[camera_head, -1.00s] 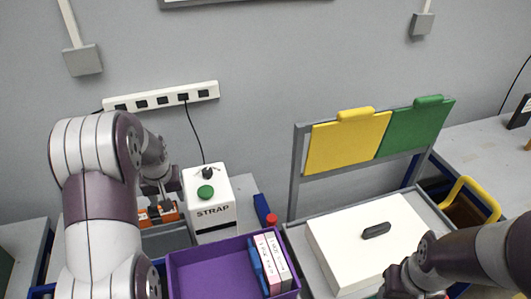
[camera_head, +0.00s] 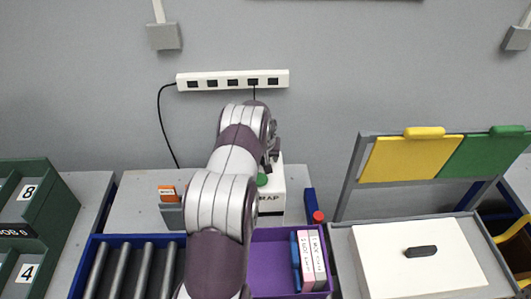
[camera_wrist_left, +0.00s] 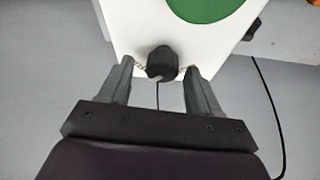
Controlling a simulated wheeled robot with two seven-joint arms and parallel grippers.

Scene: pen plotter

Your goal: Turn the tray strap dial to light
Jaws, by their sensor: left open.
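The white strap box (camera_head: 270,200) stands behind the purple tray, partly hidden by my left arm. Its green round button (camera_head: 262,180) shows beside the arm. The black dial is hidden in the head view. In the left wrist view the dial (camera_wrist_left: 161,62) is a black knob at the edge of the white box (camera_wrist_left: 128,22), near the green button (camera_wrist_left: 204,7). My left gripper (camera_wrist_left: 160,68) is open, with one finger on each side of the dial; I cannot tell whether they touch it. In the head view the gripper (camera_head: 272,152) is over the box. My right gripper is out of view.
The purple tray (camera_head: 275,248) holds pink, white and blue items. A blue item with a red top (camera_head: 318,216) stands right of the box. A white lid (camera_head: 415,262) lies at right. Rollers (camera_head: 130,268) and a green numbered rack (camera_head: 45,215) are at left.

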